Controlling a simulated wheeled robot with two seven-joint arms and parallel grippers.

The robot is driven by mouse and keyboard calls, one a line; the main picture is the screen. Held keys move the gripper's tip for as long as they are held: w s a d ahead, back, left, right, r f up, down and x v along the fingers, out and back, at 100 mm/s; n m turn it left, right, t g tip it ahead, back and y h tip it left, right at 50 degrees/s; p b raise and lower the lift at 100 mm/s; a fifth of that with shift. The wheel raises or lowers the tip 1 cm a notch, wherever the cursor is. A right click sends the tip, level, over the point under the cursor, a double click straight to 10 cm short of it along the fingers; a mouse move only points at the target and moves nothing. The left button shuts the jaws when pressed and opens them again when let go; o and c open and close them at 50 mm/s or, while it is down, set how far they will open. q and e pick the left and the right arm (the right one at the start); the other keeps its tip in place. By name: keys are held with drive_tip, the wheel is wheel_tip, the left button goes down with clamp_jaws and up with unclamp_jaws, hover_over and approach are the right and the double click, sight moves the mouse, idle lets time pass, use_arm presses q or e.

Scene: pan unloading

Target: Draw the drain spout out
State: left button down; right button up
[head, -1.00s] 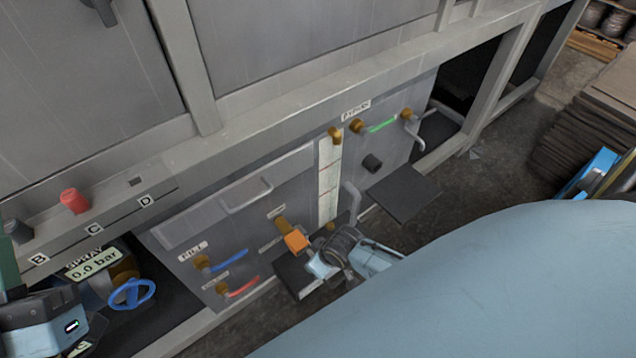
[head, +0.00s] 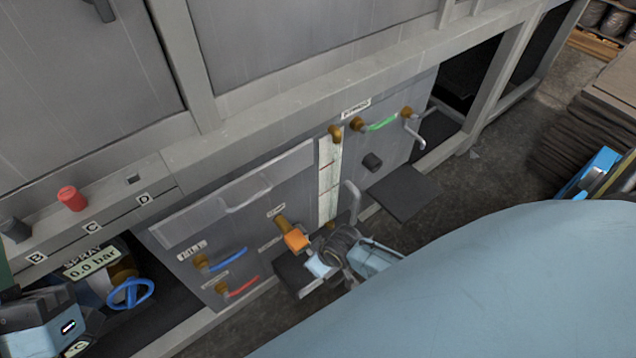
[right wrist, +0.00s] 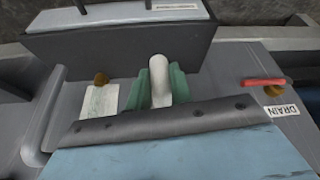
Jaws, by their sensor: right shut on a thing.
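My right gripper (head: 318,262) is low at the front of the grey machine, beside an orange piece on a brass fitting (head: 294,238). In the right wrist view its green fingertips (right wrist: 157,88) are shut on a pale, round-ended spout (right wrist: 159,78), one on each side. The spout's far end is hidden behind the gripper's dark edge. A DRAIN label (right wrist: 282,110) and a red lever (right wrist: 264,82) are to the right of it; the red lever (head: 243,288) also shows in the head view. My left gripper (head: 45,322) is at the lower left; its fingertips cannot be made out.
A blue handwheel (head: 131,292) is beside my left gripper. Blue (head: 228,260) and green (head: 381,123) levers, a grey bent pipe (head: 351,200) and a pale gauge strip (head: 328,180) are on the panel. A dark plate (head: 405,192) juts out on the right.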

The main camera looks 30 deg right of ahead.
drive_tip(key=shift+s+p, duration=0.6)
drive_tip(key=shift+s, duration=0.1)
clamp_jaws()
drive_tip(key=shift+s+d+f+p, duration=0.15)
drive_tip(key=shift+s+p, duration=0.45)
drive_tip(key=shift+s, duration=0.6)
drive_tip(key=shift+s+d+f+p, duration=0.15)
drive_tip(key=shift+s+p, duration=0.4)
drive_tip(key=shift+s, duration=0.65)
drive_tip(key=shift+r, duration=0.1)
wheel_tip(320, 180, up, 7)
drive_tip(key=p, duration=0.8)
